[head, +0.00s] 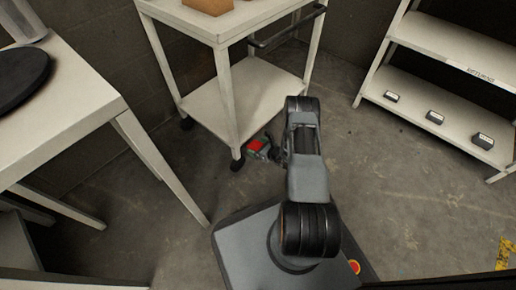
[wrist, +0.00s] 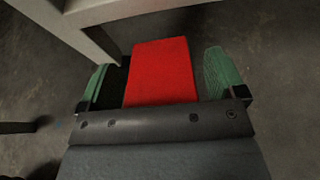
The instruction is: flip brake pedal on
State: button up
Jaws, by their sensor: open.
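The brake pedal (wrist: 162,70) is a flat red piece low at the foot of the white cart, beside a front leg with a dark caster. It also shows in the head view (head: 256,145), small and partly hidden by my gripper. My gripper (wrist: 160,78) is open, with its green fingertips on either side of the red pedal in the wrist view. A gap shows between the pedal and each finger. I cannot tell whether the gripper touches the pedal, or which way the pedal is tilted.
The white cart (head: 229,100) has a lower shelf, dark casters and a brown block on top. A white table (head: 100,118) stands at left. A shelf rack (head: 455,115) with small labelled dark items stands at right. Concrete floor (head: 400,205) is clear between.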

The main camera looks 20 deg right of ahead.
jog(key=shift+c, duration=0.3)
jog(key=c, duration=1.2)
